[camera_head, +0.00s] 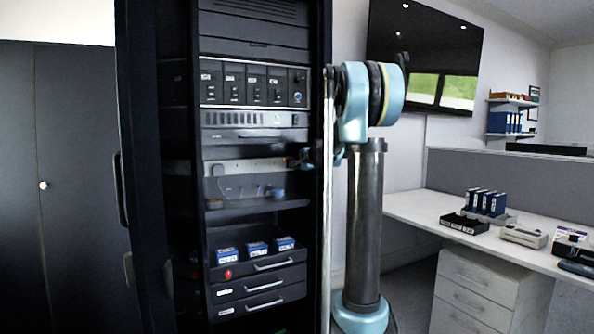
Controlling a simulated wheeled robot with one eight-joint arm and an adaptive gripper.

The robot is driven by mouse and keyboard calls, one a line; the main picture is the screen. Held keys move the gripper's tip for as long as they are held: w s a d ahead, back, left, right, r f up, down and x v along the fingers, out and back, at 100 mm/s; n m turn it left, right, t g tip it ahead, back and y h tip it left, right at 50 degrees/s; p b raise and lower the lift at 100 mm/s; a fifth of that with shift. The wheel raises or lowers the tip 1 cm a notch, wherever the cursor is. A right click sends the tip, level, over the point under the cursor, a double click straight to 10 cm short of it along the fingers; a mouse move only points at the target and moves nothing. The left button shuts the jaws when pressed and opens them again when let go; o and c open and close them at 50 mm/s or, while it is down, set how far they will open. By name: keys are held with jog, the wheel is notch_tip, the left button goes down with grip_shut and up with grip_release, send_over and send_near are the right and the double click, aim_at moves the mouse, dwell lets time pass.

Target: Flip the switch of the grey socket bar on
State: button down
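My gripper (298,159) appears as a small dark shape near the bar's right end, inside the rack's right side. The rack's right post and my arm hide part of it. I cannot tell whether its fingers are open or shut, or whether they touch the bar.
The open rack door (150,200) stands on the left. Below the bar are a shelf (255,205) with small items, several blue boxes (256,249), a red knob (228,274) and drawers (262,284). Equipment panels (252,84) sit above. A white desk (420,212) stands right.

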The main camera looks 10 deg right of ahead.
jog(key=shift+r, duration=0.7)
jog(key=v, duration=1.3)
jog(key=shift+s+d, duration=0.15)
jog(key=shift+s, duration=0.15)
jog(key=shift+f, duration=0.15)
notch_tip(320, 180, down, 6)
jog(key=s+m+t+y, duration=0.1)
jog(key=s+m+t, duration=0.1)
jog(key=m, duration=1.6)
jog(key=shift+a, duration=0.3)
jog(key=shift+w, duration=0.1)
